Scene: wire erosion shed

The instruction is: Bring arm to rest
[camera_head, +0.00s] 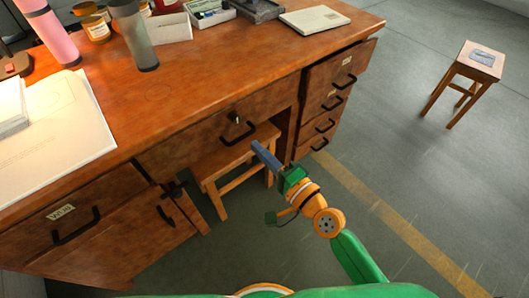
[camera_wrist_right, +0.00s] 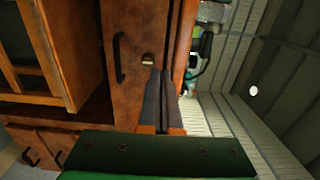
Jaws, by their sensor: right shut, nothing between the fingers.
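My right arm, green and orange, reaches up from the bottom of the head view. My right gripper (camera_head: 262,152) is shut and empty. Its grey fingers point at the front of the wooden desk (camera_head: 215,80), below the middle drawer's handle and in front of the stool under the desk. My left gripper does not show.
A wooden stool (camera_head: 228,160) stands under the desk. The top right drawer (camera_head: 340,65) seems to stand out a little. A pink bottle (camera_head: 52,38), a grey tumbler (camera_head: 134,38) and papers (camera_head: 60,135) are on the desktop. Floor is clear on the right, towards another stool (camera_head: 465,70).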

